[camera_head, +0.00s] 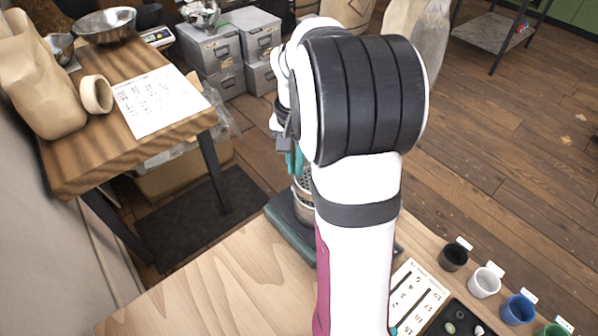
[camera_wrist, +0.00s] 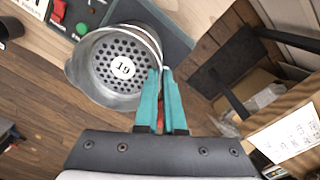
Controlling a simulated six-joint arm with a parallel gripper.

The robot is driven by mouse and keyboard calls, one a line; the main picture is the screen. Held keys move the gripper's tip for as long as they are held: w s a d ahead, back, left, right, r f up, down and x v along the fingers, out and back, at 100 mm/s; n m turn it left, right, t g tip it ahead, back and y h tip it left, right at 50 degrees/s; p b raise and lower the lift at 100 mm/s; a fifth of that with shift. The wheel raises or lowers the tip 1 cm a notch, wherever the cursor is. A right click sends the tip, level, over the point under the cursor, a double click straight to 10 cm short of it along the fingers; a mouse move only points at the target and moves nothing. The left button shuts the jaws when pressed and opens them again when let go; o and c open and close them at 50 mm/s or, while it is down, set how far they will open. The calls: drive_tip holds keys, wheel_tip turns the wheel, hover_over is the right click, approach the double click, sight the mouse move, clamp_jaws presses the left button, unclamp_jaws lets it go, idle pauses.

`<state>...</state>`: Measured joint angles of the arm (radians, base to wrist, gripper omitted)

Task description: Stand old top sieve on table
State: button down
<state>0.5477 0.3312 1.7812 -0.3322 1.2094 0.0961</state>
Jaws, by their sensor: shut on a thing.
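The top sieve (camera_wrist: 107,62) is a round metal cup with a perforated bottom and a white label reading 19. It fills the upper left of the wrist view. My gripper (camera_wrist: 160,72) has teal fingers closed on the sieve's right rim. In the head view, my arm hides most of the gripper (camera_head: 294,160), and a strip of a metal sieve stack (camera_head: 303,187) shows just below it, above a dark green machine base (camera_head: 290,222). I cannot tell whether the held sieve touches the stack. The wooden table (camera_head: 215,285) is bare at the front left.
Several small coloured cups, including a black cup (camera_head: 453,257) and a white cup (camera_head: 485,282), line the right of the table. A numbered card (camera_head: 418,298) and a dark tray (camera_head: 458,322) lie near them. A side table (camera_head: 120,155) at left holds a paper sheet (camera_head: 160,101).

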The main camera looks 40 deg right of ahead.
drive_tip(key=s+d+r, duration=0.6)
drive_tip(key=s+r, duration=0.2)
drive_tip(key=s, duration=0.3)
drive_tip(key=s+d+f, duration=0.4)
drive_tip(key=s+f, duration=0.3)
drive_tip(key=s, duration=0.3)
drive_tip(key=s+d+f, duration=0.4)
drive_tip(key=s+f, duration=0.3)
drive_tip(key=s, duration=0.2)
drive_tip(key=shift+n, duration=0.3)
drive_tip(key=w+f, duration=0.2)
drive_tip(key=w, duration=0.1)
drive_tip(key=w+d+f, duration=0.1)
drive_tip(key=w+f, duration=0.1)
drive_tip(key=w, duration=0.2)
drive_tip(key=w+d+f, duration=0.1)
drive_tip(key=w+f, duration=0.2)
drive_tip(key=shift+w, duration=0.15)
drive_tip(key=f, duration=0.4)
drive_tip(key=shift+w+d+f, duration=0.1)
drive_tip(key=shift+w+f, duration=0.05)
drive_tip(key=shift+w, duration=0.05)
drive_tip(key=c, duration=1)
unclamp_jaws()
